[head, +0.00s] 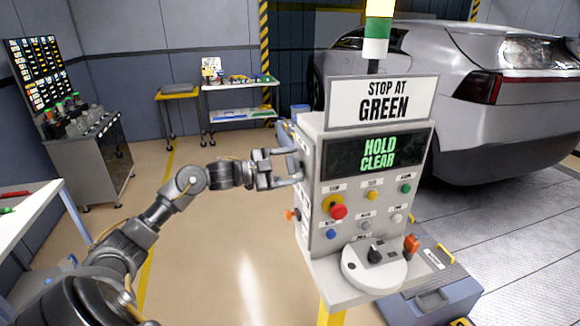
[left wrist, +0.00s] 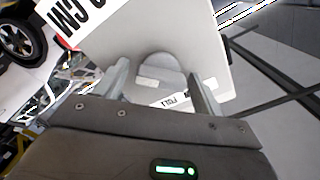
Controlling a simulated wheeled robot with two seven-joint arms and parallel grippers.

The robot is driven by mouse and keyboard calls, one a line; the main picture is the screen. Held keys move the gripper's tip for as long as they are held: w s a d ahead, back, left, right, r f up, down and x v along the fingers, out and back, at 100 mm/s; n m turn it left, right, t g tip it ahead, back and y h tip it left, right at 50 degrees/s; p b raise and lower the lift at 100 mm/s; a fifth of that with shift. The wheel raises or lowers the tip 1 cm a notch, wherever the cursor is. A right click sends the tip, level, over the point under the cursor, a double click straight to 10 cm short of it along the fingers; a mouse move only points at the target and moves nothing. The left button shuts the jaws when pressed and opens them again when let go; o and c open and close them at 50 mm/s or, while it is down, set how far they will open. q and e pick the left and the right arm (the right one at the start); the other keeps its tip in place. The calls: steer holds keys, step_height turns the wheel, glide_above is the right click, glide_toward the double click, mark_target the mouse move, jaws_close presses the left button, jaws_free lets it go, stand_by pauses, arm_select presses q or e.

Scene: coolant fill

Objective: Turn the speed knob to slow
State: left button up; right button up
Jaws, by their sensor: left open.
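The grey control box (head: 312,150) stands right of centre in the head view. My left gripper (head: 297,167) is at the box's left side, fingers pointing at it. In the left wrist view my left gripper (left wrist: 159,72) is open, its fingers on either side of a grey round-topped part (left wrist: 156,66), perhaps the speed knob, on the pale side face. Small white labels lie near this part; one seems to read FULL. I cannot tell whether the fingers touch it. In the head view that part is hidden. My right gripper is not in view.
The box front has a screen reading HOLD CLEAR (head: 376,152), a red button (head: 338,211), several small buttons and a black knob (head: 374,256) on a round base. An orange knob (head: 291,214) sticks out below my gripper. A silver car (head: 470,120) stands behind.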

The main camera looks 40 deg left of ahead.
arm_select(q)
steer(key=shift+s+a+f, duration=0.15)
steer(key=shift+s, duration=0.1)
steer(key=b+v, duration=0.5)
steer(key=v, duration=0.5)
steer(key=shift+a, duration=0.15)
